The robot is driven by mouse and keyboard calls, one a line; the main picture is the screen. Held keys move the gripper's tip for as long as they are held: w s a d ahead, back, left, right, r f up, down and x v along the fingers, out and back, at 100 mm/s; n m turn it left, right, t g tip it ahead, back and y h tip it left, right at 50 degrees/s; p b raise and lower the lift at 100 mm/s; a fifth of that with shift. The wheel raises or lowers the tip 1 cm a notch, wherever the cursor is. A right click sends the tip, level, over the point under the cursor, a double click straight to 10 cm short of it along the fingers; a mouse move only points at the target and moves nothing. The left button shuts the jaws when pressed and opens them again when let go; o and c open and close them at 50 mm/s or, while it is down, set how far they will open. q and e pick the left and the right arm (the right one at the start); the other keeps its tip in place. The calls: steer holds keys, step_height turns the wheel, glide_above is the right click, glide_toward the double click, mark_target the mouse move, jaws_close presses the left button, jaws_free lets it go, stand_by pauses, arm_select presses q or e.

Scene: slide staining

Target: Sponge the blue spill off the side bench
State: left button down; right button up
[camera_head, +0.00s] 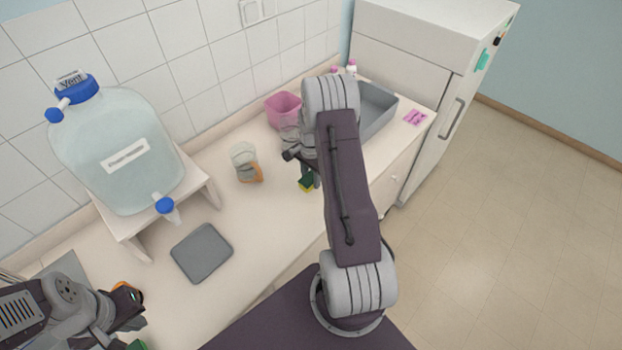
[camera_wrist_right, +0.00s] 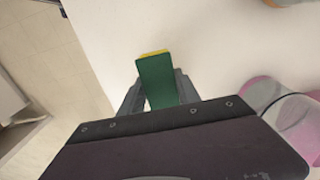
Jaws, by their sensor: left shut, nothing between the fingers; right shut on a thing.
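My right gripper (camera_wrist_right: 160,90) is shut on a green and yellow sponge (camera_wrist_right: 154,78), held over the pale bench near its front edge. The sponge also shows in the head view (camera_head: 306,184), partly hidden by my right arm. My left gripper (camera_head: 138,312) is at the lower left of the head view, shut and empty. The side bench (camera_head: 270,218) runs along the tiled wall. I see no blue spill in either view; my right arm hides part of the bench.
A large water carboy (camera_head: 115,150) stands on a white stand at the left. A grey mat (camera_head: 202,252), a beaker with an orange band (camera_head: 245,162), a pink container (camera_head: 283,108) and a grey basin (camera_head: 375,110) are on the bench. Pink items (camera_head: 415,117) lie at the right end.

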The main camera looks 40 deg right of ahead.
steer(key=shift+w+d+r+p, duration=0.1)
steer(key=shift+d+r+p, duration=0.05)
steer(key=shift+r+p, duration=0.55)
steer(key=shift+d+r+p, duration=0.1)
steer(key=shift+r+p, duration=0.3)
steer(key=shift+r, duration=0.45)
steer(key=shift+a+r, duration=0.15)
steer(key=shift+r, duration=0.1)
steer(key=shift+f, duration=0.1)
